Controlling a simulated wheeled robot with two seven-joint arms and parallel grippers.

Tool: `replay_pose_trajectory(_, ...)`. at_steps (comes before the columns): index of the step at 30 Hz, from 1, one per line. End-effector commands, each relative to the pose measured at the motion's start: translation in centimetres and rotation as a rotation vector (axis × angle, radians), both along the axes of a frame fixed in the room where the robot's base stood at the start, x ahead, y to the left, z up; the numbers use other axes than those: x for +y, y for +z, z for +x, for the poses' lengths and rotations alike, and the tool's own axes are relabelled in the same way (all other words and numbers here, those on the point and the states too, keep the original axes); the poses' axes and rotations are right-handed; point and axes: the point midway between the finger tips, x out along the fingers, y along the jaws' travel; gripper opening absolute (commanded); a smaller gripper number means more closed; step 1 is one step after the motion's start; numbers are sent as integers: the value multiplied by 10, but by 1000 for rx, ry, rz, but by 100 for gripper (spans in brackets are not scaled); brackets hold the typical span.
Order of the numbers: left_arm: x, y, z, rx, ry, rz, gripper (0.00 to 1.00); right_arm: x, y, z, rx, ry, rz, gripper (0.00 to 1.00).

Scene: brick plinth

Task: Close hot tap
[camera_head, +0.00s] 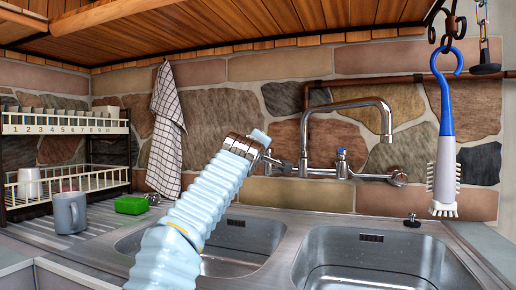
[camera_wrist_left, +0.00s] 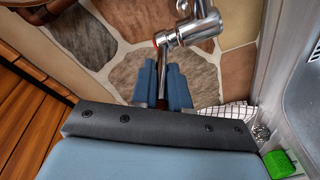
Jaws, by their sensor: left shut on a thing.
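The chrome wall faucet (camera_head: 386,115) has a curved spout over the sinks. Its cold tap (camera_head: 341,158), with a blue mark, stands on the right side of the body. The hot tap (camera_head: 282,165) is on the left, partly hidden by my left gripper (camera_head: 267,150). In the left wrist view, the hot tap (camera_wrist_left: 161,88) shows a red ring at its base, and its lever lies between the two blue fingers of my left gripper (camera_wrist_left: 162,72), which is shut on it. My right gripper is not in view.
Two steel sink basins (camera_head: 290,222) lie below. A grey mug (camera_head: 70,212) and green sponge (camera_head: 131,205) sit on the drainer at left. A checked towel (camera_head: 166,130) hangs on the wall. A blue-and-white brush (camera_head: 446,150) hangs at right. A wooden shelf (camera_head: 230,25) is overhead.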

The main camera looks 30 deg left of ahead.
Motion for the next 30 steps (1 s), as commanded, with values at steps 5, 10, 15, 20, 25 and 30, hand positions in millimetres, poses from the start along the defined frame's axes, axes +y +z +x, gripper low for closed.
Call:
replay_pose_trajectory(5,0,0,2,1,2,0,0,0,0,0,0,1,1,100)
replay_pose_trajectory(10,0,-1,1,2,3,0,0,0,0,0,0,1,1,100)
replay_pose_trajectory(15,0,-1,1,3,2,0,32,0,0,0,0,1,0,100)
replay_pose_trajectory(20,0,-1,1,2,3,0,40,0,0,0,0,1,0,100)
replay_pose_trajectory(25,0,-1,1,1,2,0,40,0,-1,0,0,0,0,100)
replay_pose_trajectory(30,-7,-5,-14,-2,0,0,40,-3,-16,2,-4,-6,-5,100)
